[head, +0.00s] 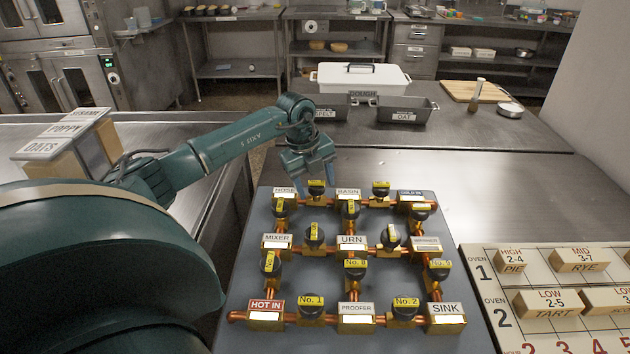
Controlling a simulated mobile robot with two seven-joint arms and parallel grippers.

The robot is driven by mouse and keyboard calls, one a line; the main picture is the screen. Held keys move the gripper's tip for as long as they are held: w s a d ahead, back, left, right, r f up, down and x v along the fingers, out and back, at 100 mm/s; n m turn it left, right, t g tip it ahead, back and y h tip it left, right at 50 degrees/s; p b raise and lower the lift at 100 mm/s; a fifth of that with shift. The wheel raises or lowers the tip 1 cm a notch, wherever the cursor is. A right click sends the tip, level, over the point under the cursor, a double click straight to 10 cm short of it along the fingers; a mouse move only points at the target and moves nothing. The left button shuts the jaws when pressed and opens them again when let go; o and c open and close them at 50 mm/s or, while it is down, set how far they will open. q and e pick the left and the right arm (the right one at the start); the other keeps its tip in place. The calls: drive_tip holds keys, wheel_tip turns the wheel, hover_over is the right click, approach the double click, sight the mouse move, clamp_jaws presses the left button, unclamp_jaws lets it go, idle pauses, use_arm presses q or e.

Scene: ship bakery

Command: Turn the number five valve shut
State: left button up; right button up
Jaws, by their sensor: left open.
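A dark valve board (255,225) lies on the steel counter, with copper pipes, brass blocks and several black-knobbed valves with yellow tags. My left gripper (314,182) is open and points down at the back-row valve (316,188) between the HOSE and BASIN plates. Whether it touches that knob is unclear. My right gripper is out of view.
A board with wooden labelled blocks (580,260) lies to the right. Behind stand a white DOUGH bin (360,78), a dark OAT tin (405,110) and a cutting board (475,91). A box labelled POPPY (66,131) stands left. Counter right of the valve board's back is clear.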

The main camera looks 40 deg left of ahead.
use_arm(q)
drive_tip(key=shift+c, duration=0.5)
drive_tip(key=c, duration=0.8)
